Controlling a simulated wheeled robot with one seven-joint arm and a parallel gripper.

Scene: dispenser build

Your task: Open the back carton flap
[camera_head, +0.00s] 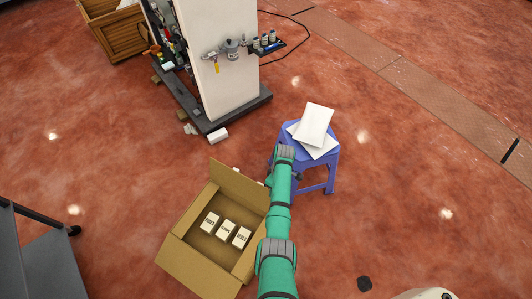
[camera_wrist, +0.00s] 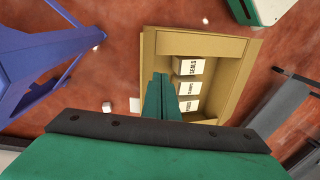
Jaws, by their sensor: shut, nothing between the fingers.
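The open brown carton (camera_head: 206,245) stands on the floor left of my arm in the head view. Its back flap (camera_head: 238,181) stands raised along the far edge. The front flap (camera_head: 198,272) is spread outward. My arm covers part of the carton's right side. Inside lie three white labelled boxes (camera_head: 226,230). In the wrist view, my gripper (camera_wrist: 161,78) is shut and empty, its green fingers overlapping the side of the carton (camera_wrist: 233,50) near the boxes (camera_wrist: 188,67). Contact with the carton cannot be told. In the head view the fingertips are hidden by the wrist.
A blue stool (camera_head: 328,156) with white sheets (camera_head: 315,124) stands close beyond my wrist. A white panel stand (camera_head: 217,70) on a dark base is behind the carton. A grey cart (camera_head: 40,262) is at left. Floor at right is mostly clear.

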